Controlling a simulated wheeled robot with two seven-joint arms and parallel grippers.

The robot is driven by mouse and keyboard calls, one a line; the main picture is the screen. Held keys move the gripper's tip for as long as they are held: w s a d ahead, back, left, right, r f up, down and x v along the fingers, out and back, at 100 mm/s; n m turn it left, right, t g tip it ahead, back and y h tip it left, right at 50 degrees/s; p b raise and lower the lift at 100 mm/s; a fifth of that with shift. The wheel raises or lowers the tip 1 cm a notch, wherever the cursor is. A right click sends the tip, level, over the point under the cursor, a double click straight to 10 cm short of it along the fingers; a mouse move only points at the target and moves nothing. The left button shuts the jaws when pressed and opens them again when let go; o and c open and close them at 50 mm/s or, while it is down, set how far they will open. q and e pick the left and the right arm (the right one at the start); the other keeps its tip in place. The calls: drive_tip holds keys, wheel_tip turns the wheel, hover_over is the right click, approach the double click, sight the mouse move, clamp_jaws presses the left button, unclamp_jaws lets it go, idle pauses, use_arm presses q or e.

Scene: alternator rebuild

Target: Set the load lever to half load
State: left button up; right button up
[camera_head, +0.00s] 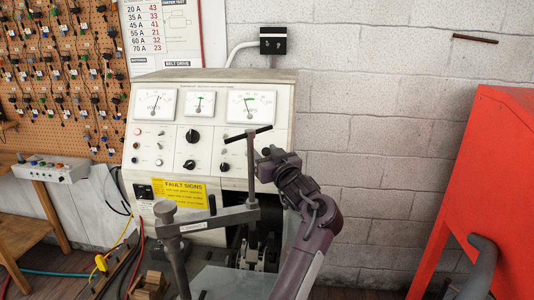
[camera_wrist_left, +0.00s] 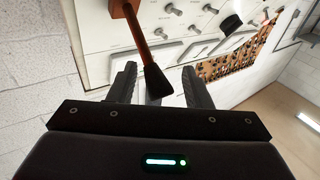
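The load lever (camera_wrist_left: 140,38) shows in the left wrist view as an orange-brown arm with a black grip (camera_wrist_left: 157,81), standing out from the pale test bench panel. My left gripper (camera_wrist_left: 158,85) is open, with its two dark fingers on either side of the grip. A gap shows beside the grip, and I cannot tell whether either finger touches it. In the head view my left gripper (camera_head: 264,164) is at the right side of the bench front (camera_head: 152,188). The lever is not clear there, and I cannot read its setting. My right gripper is not in view.
A metal T-handle (camera_head: 250,150) stands close to the left of my gripper. A grey clamp arm (camera_head: 207,221) crosses in front of the bench. Three meters (camera_head: 200,103) top the panel. A red cabinet (camera_head: 500,180) stands at the right, with bare wall between.

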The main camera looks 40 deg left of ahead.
use_arm(q)
drive_tip(key=shift+s+d+r, duration=0.1)
drive_tip(key=shift+d+r, duration=0.05)
drive_tip(key=shift+s+d, duration=0.15)
drive_tip(key=shift+d, duration=0.15)
drive_tip(key=b+v, duration=0.3)
drive_tip(key=v, duration=0.4)
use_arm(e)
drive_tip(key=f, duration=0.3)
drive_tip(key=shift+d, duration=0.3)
use_arm(q)
drive_tip(key=shift+a, duration=0.1)
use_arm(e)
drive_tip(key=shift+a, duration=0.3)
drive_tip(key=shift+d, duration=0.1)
